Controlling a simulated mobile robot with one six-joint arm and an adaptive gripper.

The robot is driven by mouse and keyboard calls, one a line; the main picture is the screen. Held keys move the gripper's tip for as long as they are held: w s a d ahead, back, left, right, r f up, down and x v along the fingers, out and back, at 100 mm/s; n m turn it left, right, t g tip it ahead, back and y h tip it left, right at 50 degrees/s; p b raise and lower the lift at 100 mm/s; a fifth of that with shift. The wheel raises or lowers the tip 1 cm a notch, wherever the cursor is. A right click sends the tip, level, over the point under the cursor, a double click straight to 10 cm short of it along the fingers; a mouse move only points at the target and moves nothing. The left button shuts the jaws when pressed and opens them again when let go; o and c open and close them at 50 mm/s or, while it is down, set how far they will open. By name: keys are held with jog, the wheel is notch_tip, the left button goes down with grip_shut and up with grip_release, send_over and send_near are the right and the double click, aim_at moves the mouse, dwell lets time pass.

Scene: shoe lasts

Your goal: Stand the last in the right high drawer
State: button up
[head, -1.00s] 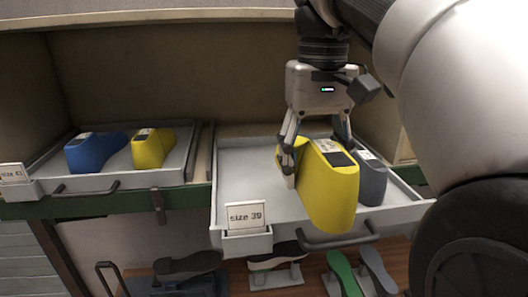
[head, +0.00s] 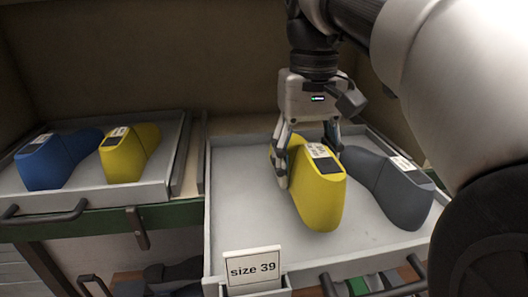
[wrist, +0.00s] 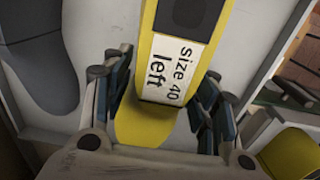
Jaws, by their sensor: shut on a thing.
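My gripper (head: 308,158) is shut on a yellow last (head: 322,197) with a white label and a dark patch on top. In the wrist view the label on the yellow last (wrist: 175,70) reads "size 40 left". The held last is upright over the floor of the right high drawer (head: 238,195), whose front card (head: 252,267) reads "size 39". I cannot tell whether its underside touches the floor. A grey last (head: 400,185) stands in the same drawer to its right; its label is too small to read.
The left drawer (head: 85,197) holds a blue last (head: 57,160) and a yellow last (head: 130,153). The right drawer has bare floor left of the held last. Other lasts show partly below. A divider (head: 193,160) separates the drawers.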

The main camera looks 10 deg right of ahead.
jog(key=shift+w+f, duration=0.1)
jog(key=shift+f, duration=1.95)
jog(key=o, duration=1.7)
jog(key=shift+f+b, duration=0.15)
jog(key=shift+b, duration=0.15)
notch_tip(320, 180, up, 12)
jog(key=p, duration=0.2)
jog(key=shift+p, duration=0.3)
